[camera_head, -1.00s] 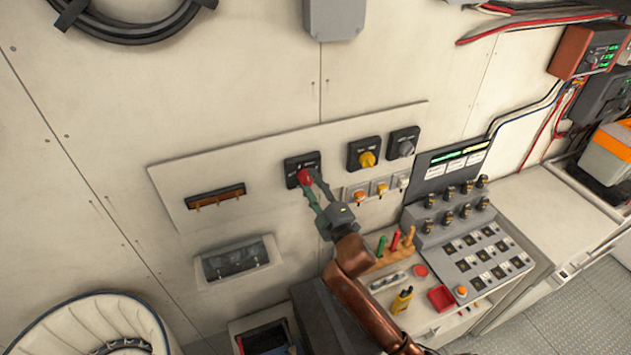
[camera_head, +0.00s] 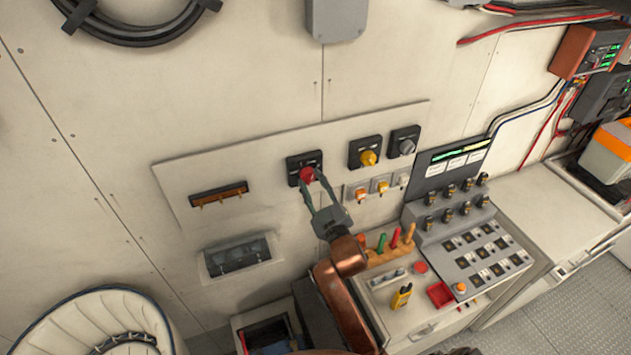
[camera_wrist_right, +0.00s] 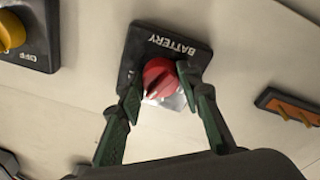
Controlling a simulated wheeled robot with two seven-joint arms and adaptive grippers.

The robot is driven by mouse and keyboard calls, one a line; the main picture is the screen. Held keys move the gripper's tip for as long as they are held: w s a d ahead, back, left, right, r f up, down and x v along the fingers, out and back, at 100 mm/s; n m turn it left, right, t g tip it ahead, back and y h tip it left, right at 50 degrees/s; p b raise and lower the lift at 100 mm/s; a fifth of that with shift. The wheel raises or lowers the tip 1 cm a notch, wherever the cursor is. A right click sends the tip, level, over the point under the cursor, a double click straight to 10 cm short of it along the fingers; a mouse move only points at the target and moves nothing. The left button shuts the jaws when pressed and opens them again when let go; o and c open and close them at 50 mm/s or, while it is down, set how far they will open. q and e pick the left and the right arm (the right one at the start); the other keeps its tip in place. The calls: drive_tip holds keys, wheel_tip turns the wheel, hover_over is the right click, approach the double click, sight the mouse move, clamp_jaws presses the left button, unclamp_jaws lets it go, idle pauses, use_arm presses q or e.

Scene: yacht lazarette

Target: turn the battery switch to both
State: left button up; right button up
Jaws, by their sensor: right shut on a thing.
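The battery switch is a red knob (camera_head: 307,175) on a dark square plate (camera_head: 293,163) on the wall panel. In the right wrist view the plate (camera_wrist_right: 172,43) reads "BATTERY" upside down, and the red knob (camera_wrist_right: 158,78) sits in its middle. My right gripper (camera_head: 313,184) reaches up from below, its two fingers on either side of the knob. The right wrist view also shows my right gripper (camera_wrist_right: 160,92) shut on the knob, one green finger on each side. The plate's position marks are mostly hidden by fingers and knob. My left gripper is not in view.
To the right are a yellow knob switch (camera_head: 368,157) and a grey knob switch (camera_head: 405,146). A brown-orange bar (camera_head: 218,195) is to the left. A sloped console (camera_head: 485,255) with a tool rack stands at lower right.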

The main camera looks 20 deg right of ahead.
drive_tip(key=shift+a+r, duration=0.2)
drive_tip(key=shift+r, duration=0.3)
drive_tip(key=o, duration=1.1)
drive_tip(key=shift+w+f, duration=0.1)
drive_tip(key=shift+f, duration=0.05)
drive_tip(key=shift+c, duration=0.2)
drive_tip(key=shift+o, duration=0.5)
drive_tip(key=shift+d+f, duration=0.1)
drive_tip(key=shift+f, duration=0.05)
drive_tip(key=s+f, duration=0.1)
drive_tip(key=s, duration=1.1)
drive_tip(key=shift+a+f, duration=0.25)
drive_tip(key=shift+a, duration=0.05)
